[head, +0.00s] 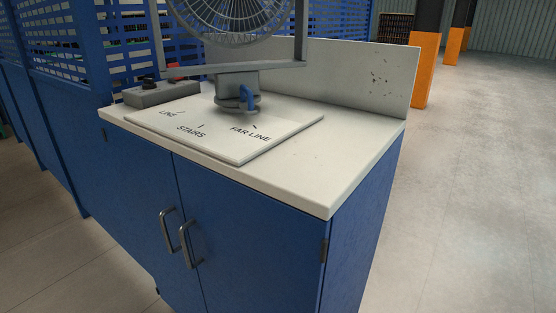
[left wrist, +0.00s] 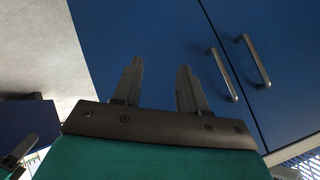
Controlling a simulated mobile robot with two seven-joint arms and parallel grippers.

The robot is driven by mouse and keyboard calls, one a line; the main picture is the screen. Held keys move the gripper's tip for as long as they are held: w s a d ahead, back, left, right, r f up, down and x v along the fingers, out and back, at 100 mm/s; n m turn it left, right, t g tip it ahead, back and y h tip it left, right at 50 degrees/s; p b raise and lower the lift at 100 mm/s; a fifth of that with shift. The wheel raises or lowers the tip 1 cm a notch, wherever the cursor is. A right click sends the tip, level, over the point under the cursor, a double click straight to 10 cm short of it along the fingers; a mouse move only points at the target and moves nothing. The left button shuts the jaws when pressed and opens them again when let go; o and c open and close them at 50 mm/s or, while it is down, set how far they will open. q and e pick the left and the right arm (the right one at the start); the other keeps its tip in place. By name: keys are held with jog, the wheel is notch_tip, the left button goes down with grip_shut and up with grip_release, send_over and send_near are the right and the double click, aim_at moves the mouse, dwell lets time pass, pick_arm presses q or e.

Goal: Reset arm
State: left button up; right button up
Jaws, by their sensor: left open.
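My left gripper (left wrist: 158,88) shows in the left wrist view. Its two fingers stand apart with nothing between them. They are in front of the blue cabinet doors, beside the metal door handles (left wrist: 222,75). Neither of my arms nor grippers shows in the head view. No amber bottles are visible.
A blue cabinet (head: 250,230) with a white top (head: 300,170) stands ahead. On it are a caged fan-like device (head: 236,85), a labelled plate (head: 215,135) and a grey control box (head: 160,93). Blue mesh fencing (head: 75,45) is left. Open floor (head: 470,190) lies right, with orange posts (head: 424,68) beyond.

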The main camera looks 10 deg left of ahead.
pick_arm(q)
jog(key=s+d+f+n+t, duration=0.1)
jog(key=d+n, duration=0.6)
jog(key=d, duration=0.8)
jog(key=shift+f+n, duration=0.25)
jog(key=shift+n, duration=0.05)
